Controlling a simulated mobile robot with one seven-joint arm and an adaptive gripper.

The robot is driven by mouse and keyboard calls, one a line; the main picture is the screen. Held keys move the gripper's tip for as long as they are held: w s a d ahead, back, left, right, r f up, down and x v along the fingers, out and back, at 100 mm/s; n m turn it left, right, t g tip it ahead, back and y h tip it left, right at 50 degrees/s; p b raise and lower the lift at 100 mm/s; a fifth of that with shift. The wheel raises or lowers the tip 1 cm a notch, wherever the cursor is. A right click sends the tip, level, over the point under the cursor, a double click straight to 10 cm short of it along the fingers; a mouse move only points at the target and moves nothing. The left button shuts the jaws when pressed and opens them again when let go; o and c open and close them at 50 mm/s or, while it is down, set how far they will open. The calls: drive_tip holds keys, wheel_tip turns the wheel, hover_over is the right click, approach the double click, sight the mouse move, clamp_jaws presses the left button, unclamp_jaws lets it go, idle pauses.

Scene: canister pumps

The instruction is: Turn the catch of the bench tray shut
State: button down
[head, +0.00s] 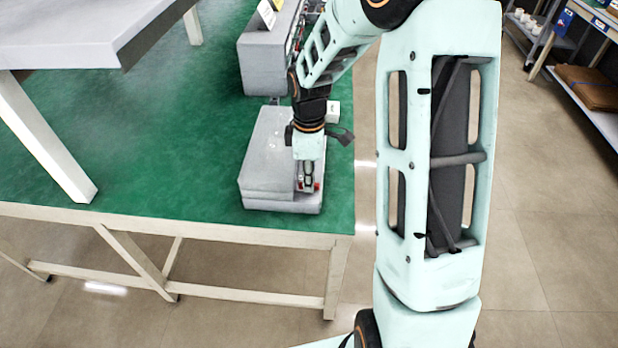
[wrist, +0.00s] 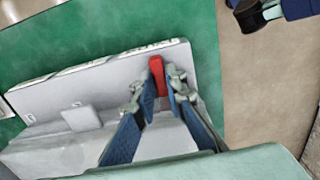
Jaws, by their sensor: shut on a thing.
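The bench tray (head: 268,170) is a grey, box-like unit near the front right corner of the green bench top. It fills the lower left of the wrist view (wrist: 100,88). The catch (wrist: 157,68) is a small red piece at the tray's right end. My gripper (wrist: 163,92) reaches down over that end, with its two blue-padded fingers on either side of the red catch and closed on it. In the head view my gripper (head: 308,182) partly hides the catch, and only bits of red show. The catch's exact angle is hard to tell.
A second grey unit (head: 268,60) stands behind on the green bench (head: 150,130). A raised grey shelf (head: 80,35) with white legs stands at the left. The bench's right edge lies close to the tray. Open floor (head: 545,200) and a rack are at the right.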

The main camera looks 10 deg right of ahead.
idle(0.3)
drive_tip(key=c, duration=2.2)
unclamp_jaws()
drive_tip(key=shift+c, duration=0.2)
wheel_tip(320, 180, up, 12)
